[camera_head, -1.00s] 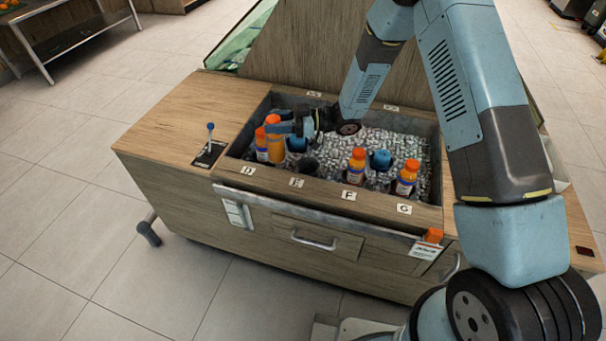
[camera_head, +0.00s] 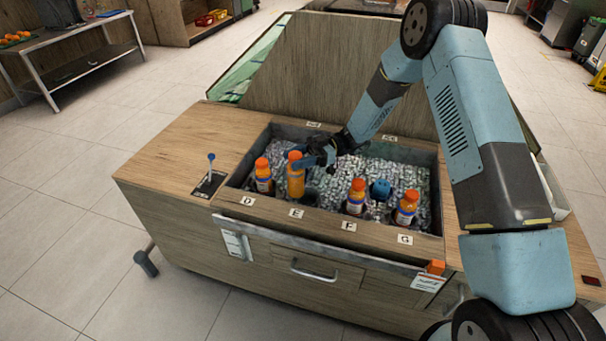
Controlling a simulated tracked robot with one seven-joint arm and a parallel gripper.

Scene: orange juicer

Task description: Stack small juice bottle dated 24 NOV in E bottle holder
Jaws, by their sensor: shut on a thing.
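My gripper (camera_head: 300,160) is shut on an orange juice bottle (camera_head: 296,180) with an orange cap. The bottle is upright, just behind the E label (camera_head: 296,213) at the front of the ice bin. A dark round holder (camera_head: 311,195) shows partly, close to the bottle's lower right. I cannot tell whether the bottle's base is inside a holder or above it. The date on the bottle is too small to read.
Other orange-capped bottles stand behind the D (camera_head: 264,180), F (camera_head: 355,201) and G (camera_head: 406,209) labels. A blue object (camera_head: 380,190) sits in the ice between F and G. The bin's grey rim (camera_head: 436,190) surrounds the ice. The wooden top (camera_head: 180,150) at left is largely clear.

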